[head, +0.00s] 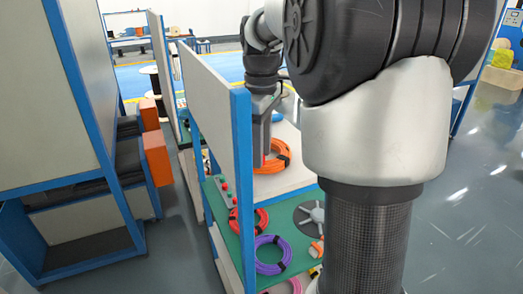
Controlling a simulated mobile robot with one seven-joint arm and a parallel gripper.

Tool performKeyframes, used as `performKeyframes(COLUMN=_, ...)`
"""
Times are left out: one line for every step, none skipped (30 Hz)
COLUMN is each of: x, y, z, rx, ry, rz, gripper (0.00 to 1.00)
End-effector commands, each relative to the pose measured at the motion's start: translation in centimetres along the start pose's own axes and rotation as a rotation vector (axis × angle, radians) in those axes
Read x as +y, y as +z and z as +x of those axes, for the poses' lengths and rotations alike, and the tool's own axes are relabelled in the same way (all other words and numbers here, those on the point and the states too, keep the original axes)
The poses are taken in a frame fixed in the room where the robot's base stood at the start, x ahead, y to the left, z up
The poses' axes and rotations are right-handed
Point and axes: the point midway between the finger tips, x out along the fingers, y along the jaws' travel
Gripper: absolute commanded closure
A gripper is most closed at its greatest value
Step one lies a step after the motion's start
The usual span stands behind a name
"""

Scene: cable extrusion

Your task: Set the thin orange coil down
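An orange coil (283,161) with dark ties is at the white upper surface (301,177) of the workstation, right by my gripper (266,158). My gripper points down at the coil's left part and hides some of it. The fingers are small and partly hidden, so I cannot tell whether they are shut on the coil. I also cannot tell whether the coil rests fully on the surface. A red-orange coil (262,222) lies lower, on the green shelf (299,258).
A purple coil (268,268) and a dark spoked reel (309,216) are on the green shelf. A blue coil (278,117) is behind my gripper. A tall panel with a blue post (242,190) stands close on the left. My own arm hides the surface's right side.

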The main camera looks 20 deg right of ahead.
Motion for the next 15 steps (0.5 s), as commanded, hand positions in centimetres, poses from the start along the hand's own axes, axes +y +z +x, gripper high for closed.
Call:
performKeyframes(x=0.1, y=-0.1, z=-0.8, rx=0.002, ry=0.004, rz=0.000, gripper=0.65)
performKeyframes(x=0.1, y=-0.1, z=-1.3, rx=0.003, ry=0.005, rz=0.000, gripper=0.65)
performKeyframes(x=0.1, y=-0.1, z=-2.0, rx=0.003, ry=0.005, rz=0.000, gripper=0.65)
performKeyframes(x=0.1, y=-0.1, z=-2.6, rx=0.003, ry=0.006, rz=0.000, gripper=0.65)
performKeyframes(x=0.1, y=-0.1, z=-3.3, rx=0.003, ry=0.006, rz=0.000, gripper=0.65)
performKeyframes(x=0.1, y=-0.1, z=-4.2, rx=0.004, ry=0.006, rz=0.000, gripper=0.65)
performKeyframes(x=0.1, y=-0.1, z=-4.9, rx=0.004, ry=0.006, rz=0.000, gripper=0.65)
performKeyframes(x=0.1, y=-0.1, z=-5.6, rx=0.003, ry=0.005, rz=0.000, gripper=0.65)
performKeyframes(x=0.1, y=-0.1, z=-6.5, rx=0.003, ry=0.005, rz=0.000, gripper=0.65)
performKeyframes(x=0.1, y=-0.1, z=-7.1, rx=0.003, ry=0.005, rz=0.000, gripper=0.65)
performKeyframes(x=0.1, y=-0.1, z=-7.7, rx=0.003, ry=0.005, rz=0.000, gripper=0.65)
performKeyframes(x=0.1, y=-0.1, z=-8.5, rx=0.003, ry=0.005, rz=0.000, gripper=0.65)
performKeyframes(x=0.1, y=-0.1, z=-9.0, rx=0.003, ry=0.004, rz=0.000, gripper=0.65)
performKeyframes(x=0.1, y=-0.1, z=-9.5, rx=0.002, ry=0.004, rz=0.000, gripper=0.65)
performKeyframes(x=0.1, y=-0.1, z=-10.0, rx=0.002, ry=0.004, rz=0.000, gripper=0.65)
